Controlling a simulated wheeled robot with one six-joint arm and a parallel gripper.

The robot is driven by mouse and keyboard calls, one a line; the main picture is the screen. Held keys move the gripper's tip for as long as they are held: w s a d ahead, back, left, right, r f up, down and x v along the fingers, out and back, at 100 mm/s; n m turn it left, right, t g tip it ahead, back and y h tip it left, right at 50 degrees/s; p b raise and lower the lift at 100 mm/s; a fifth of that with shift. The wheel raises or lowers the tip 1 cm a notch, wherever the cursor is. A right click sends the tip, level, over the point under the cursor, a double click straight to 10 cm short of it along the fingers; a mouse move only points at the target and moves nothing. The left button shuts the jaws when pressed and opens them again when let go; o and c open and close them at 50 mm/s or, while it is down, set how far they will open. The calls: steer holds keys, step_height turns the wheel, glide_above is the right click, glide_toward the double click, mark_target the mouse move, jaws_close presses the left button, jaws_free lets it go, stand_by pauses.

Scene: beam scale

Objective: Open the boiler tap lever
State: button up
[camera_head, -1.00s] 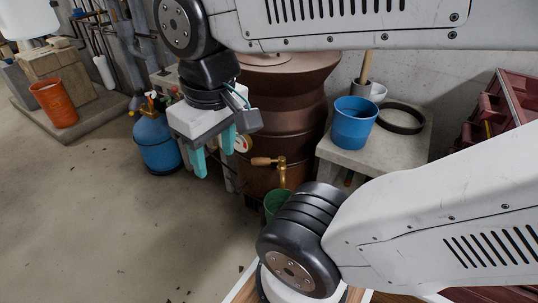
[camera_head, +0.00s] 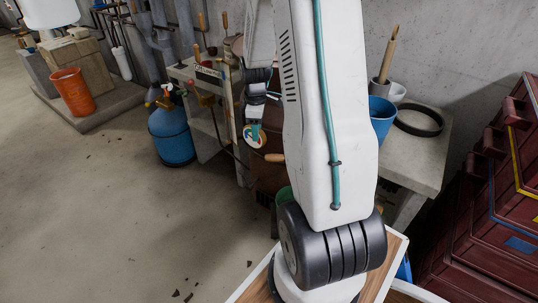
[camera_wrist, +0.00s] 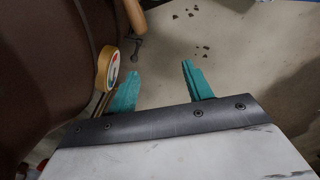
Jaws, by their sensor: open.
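The brown boiler (camera_head: 266,185) stands behind my arm, which hides much of it. Its tap lever has a wooden handle (camera_head: 274,158) that sticks out to the left; my arm hides the tap's spout. In the wrist view the boiler (camera_wrist: 40,60) fills the left side, and a wooden handle (camera_wrist: 133,14) shows at the top edge beside it. My gripper (camera_wrist: 160,69) is open and empty, its teal fingers apart over the floor. The handle lies beyond the fingers, not between them. A round gauge (camera_wrist: 110,66) on the boiler is close to the left finger.
A green bucket (camera_head: 283,196) is below the tap, partly hidden. A blue gas bottle (camera_head: 171,136) stands left. Open floor lies at left and front.

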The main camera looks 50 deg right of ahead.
steer(key=n, duration=0.1)
glide_above(270, 155)
step_height(270, 155, down, 8)
steer(key=shift+w+r, duration=0.1)
steer(key=shift+w, duration=0.05)
step_height(270, 155, down, 8)
steer(key=shift+r, duration=0.2)
jaws_close()
